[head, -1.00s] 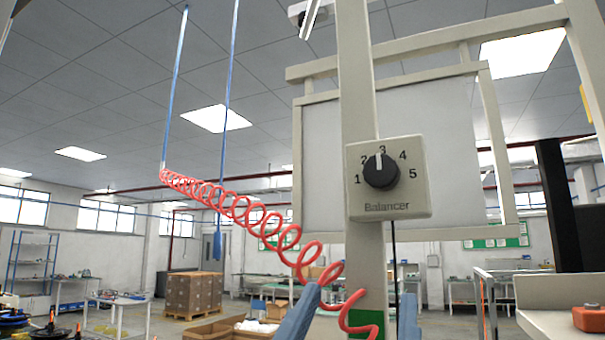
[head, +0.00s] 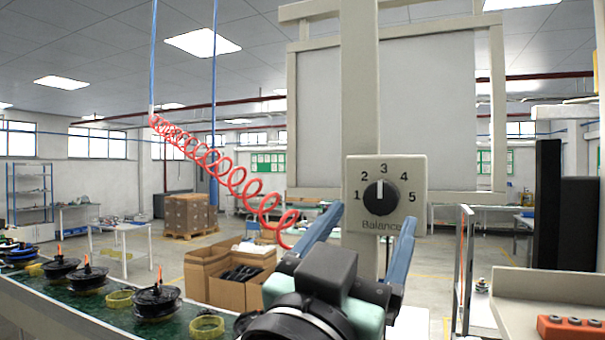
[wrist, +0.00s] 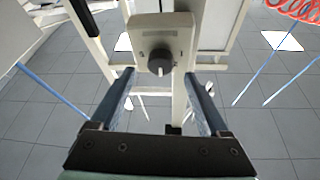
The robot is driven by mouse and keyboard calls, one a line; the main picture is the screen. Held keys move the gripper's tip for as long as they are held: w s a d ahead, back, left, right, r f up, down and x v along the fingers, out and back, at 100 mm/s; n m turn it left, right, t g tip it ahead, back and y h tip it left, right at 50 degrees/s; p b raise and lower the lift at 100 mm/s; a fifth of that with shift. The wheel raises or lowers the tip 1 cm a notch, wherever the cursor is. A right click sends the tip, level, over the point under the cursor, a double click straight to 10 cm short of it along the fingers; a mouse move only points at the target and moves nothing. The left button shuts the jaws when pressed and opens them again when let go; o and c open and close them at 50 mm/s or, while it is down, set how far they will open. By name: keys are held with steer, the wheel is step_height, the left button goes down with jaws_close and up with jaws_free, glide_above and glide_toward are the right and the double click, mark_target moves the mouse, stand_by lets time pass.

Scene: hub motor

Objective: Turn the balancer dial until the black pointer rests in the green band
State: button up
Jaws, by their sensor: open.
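The balancer box (head: 417,172) is a pale box on a cream post, numbered 1 to 5. Its round black dial (head: 380,197) has a white mark pointing up, at about 3. My gripper (head: 370,214) is open and empty, with blue fingers pointing at the box from below and in front. In the wrist view the dial (wrist: 160,63) appears between and beyond the fingertips of my gripper (wrist: 160,73), with no contact visible. I cannot make out a black pointer or a green band in either current view.
A red coiled hose (head: 235,178) hangs left of the post (head: 361,90). A green bench (head: 95,312) with several black spools runs along the lower left. Open cardboard boxes (head: 208,280) stand behind it. A shelf with an orange block (head: 572,328) is at right.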

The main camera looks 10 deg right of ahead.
mark_target(378, 203)
steer(key=p+x, duration=0.2)
steer(key=x, duration=0.3)
jaws_close()
stand_by(0.4)
